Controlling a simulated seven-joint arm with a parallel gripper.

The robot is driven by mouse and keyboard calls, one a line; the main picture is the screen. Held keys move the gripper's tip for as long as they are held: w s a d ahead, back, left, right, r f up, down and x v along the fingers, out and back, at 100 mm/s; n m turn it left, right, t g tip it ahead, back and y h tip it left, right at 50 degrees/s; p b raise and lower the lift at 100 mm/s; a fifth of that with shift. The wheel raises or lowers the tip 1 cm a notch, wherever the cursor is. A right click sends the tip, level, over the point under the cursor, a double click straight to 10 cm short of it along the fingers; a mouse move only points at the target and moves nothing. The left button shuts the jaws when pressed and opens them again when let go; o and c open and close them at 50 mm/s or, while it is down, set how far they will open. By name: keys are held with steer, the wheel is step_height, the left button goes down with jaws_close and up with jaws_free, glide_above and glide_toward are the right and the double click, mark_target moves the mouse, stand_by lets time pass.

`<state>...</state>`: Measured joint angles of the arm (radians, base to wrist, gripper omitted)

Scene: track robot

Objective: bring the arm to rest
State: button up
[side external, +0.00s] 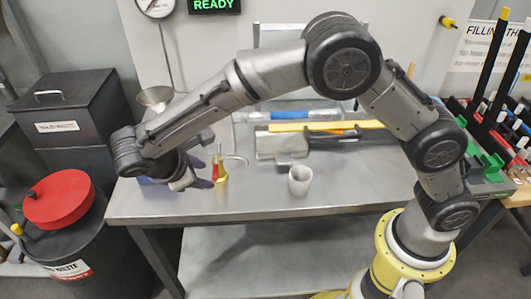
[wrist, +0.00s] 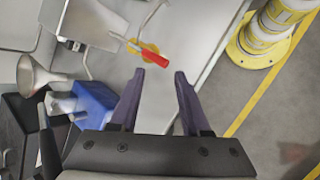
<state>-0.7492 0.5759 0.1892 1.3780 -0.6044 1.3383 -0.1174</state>
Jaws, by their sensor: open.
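My gripper (wrist: 160,78) is open and empty, its two purple fingers apart in the wrist view. In the side view my gripper (side external: 198,184) hangs at the left end of the metal bench (side external: 345,190), low over its top. A small red and yellow tool (side external: 219,172) stands just right of the fingers. In the wrist view its red part (wrist: 152,59) shows ahead of the fingertips, and it is not held. My arm arches over the bench from the yellow base at the right.
A white cup (side external: 300,180) stands mid-bench. Behind it lie a grey device (side external: 280,142) and a yellow bar (side external: 325,127). A funnel (side external: 155,96) and a blue box (wrist: 95,105) are near the gripper. A black bin with a red lid (side external: 59,198) stands left. The bench's front right is clear.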

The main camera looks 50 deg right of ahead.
steer(key=s+d+r+m+y, duration=0.2)
steer(key=s+d+r+m, duration=0.1)
steer(key=s+d+r, duration=0.1)
steer(key=s+d+r+m+y, duration=0.2)
steer(key=s+d+r, duration=0.2)
steer(key=d, duration=0.5)
steer(key=s+d+r+m+y, duration=0.1)
steer(key=s+d+r+m, duration=0.2)
steer(key=s+d+r, duration=0.2)
steer(key=shift+s+d+m+t+y, duration=0.2)
steer(key=shift+s+d, duration=0.25)
steer(key=shift+s, duration=0.3)
steer(key=shift+s+d+m+t+y, duration=0.1)
steer(key=shift+s+d+y, duration=0.1)
steer(key=shift+s+d, duration=0.35)
steer(key=s+d+f+m+t, duration=0.1)
steer(key=s+m, duration=0.1)
steer(key=s, duration=0.3)
steer(key=s+d+m+t+y, duration=0.1)
steer(key=s+m, duration=0.1)
steer(key=s, duration=0.2)
steer(key=shift+s+f+t, duration=0.3)
steer(key=shift+s+f, duration=0.05)
steer(key=shift+f, duration=0.05)
